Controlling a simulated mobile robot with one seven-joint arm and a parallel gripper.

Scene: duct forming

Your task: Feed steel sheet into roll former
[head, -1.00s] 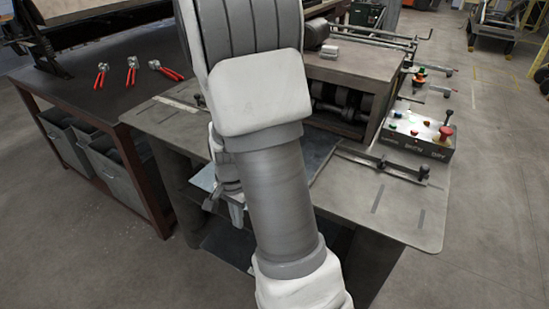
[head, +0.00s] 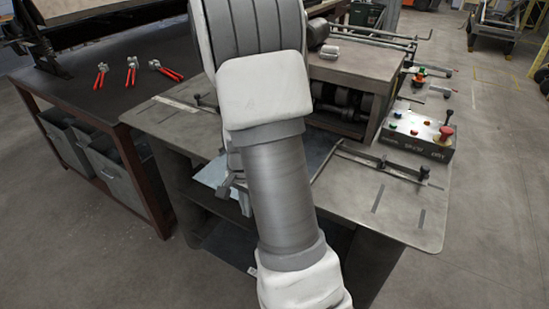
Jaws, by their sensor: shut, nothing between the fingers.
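The roll former (head: 340,85) is a grey machine on the metal table, its dark rollers (head: 345,100) showing in the opening at the front. A flat blue-grey steel sheet (head: 318,148) lies on the table in front of this opening. My arm hides most of it, and a pale edge of it (head: 212,173) seems to show left of the arm. I cannot tell whether its far edge is between the rollers. My gripper (head: 227,188) is partly hidden behind my arm, near the sheet's near left part. It is shut and empty.
A control box (head: 418,132) with coloured buttons and a red knob stands right of the machine. A guide bar (head: 382,163) lies on the table's right part. Red-handled pliers (head: 131,72) lie on the dark bench at left, with grey bins (head: 110,165) beneath. The floor at right is clear.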

